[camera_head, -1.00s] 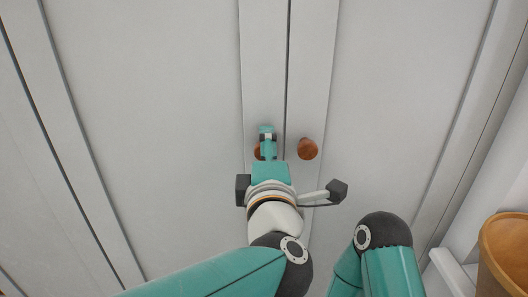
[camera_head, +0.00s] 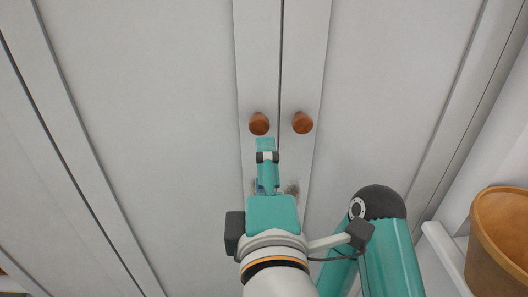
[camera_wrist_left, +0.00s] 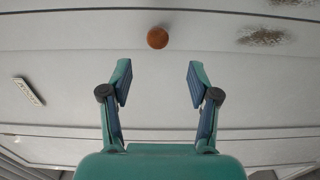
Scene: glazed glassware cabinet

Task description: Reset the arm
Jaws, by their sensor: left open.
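My left gripper (camera_head: 266,150) is open and empty in front of the closed cabinet doors. In the head view its tips lie just below the left wooden knob (camera_head: 259,123), which shows whole. In the left wrist view the two fingers (camera_wrist_left: 160,75) stand wide apart with nothing between them. One round orange-brown knob (camera_wrist_left: 157,37) shows beyond the fingertips, clear of them. The right wooden knob (camera_head: 302,122) is on the other door, across the seam. My right arm shows as a bent teal link at the lower right; its gripper is out of view.
The grey left door (camera_head: 150,110) and right door (camera_head: 390,100) meet at a narrow centre seam. A dark speckled patch (camera_head: 292,188) marks the door below the knobs. A brown round container (camera_head: 502,240) stands at the right edge.

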